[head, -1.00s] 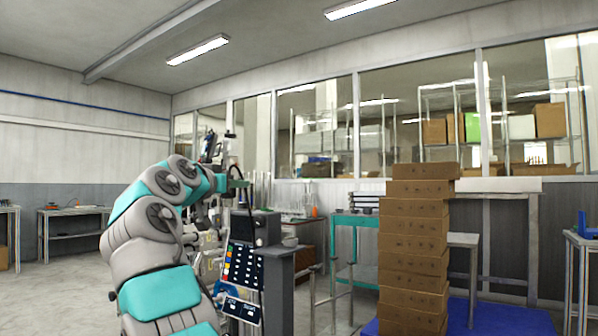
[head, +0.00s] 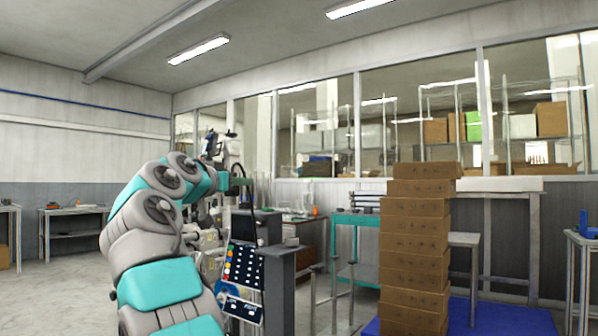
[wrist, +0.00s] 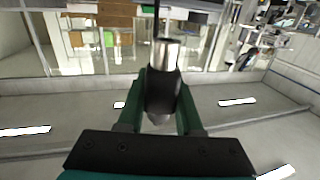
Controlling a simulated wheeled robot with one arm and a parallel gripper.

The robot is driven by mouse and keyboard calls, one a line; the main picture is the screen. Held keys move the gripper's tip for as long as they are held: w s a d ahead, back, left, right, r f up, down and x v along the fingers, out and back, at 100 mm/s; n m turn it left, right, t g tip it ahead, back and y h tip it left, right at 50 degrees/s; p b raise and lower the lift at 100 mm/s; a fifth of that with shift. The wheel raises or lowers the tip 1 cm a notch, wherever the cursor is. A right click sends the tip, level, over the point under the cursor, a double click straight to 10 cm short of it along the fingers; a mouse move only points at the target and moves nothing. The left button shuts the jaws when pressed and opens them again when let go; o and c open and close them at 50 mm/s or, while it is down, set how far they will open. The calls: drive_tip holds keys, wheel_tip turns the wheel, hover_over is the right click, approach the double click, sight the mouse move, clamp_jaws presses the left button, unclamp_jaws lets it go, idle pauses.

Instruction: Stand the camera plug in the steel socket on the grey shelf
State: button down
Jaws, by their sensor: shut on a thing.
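In the wrist view my gripper (wrist: 163,78) has green fingers closed on a dark cylindrical body, which I take for the camera plug (wrist: 163,98). A bright steel collar (wrist: 165,54) shows at its far end, and a thin dark line runs on beyond it. I cannot tell whether that is the steel socket.
A tall stack of brown cartons (head: 414,255) and a teal cart (head: 354,221) are to the right. The floor at left is open.

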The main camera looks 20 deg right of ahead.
drive_tip(key=shift+s+d+r, duration=0.15)
drive_tip(key=shift+s+d, duration=0.05)
idle(0.6)
drive_tip(key=shift+s+d+r+h, duration=0.2)
drive_tip(key=shift+s+r+h, duration=0.05)
drive_tip(key=shift+s+h, duration=0.05)
drive_tip(key=shift+s+d+r+m+g, duration=0.25)
drive_tip(key=shift+s+d+m+g, duration=0.1)
drive_tip(key=shift+s+m+g, duration=0.05)
idle(0.6)
drive_tip(key=shift+s+d+h, duration=0.15)
drive_tip(key=shift+d+h, duration=0.05)
drive_tip(key=shift+h, duration=0.1)
drive_tip(key=shift+s+d+r+g, duration=0.1)
drive_tip(key=shift+d+r+g, duration=0.1)
drive_tip(key=shift+g, duration=0.1)
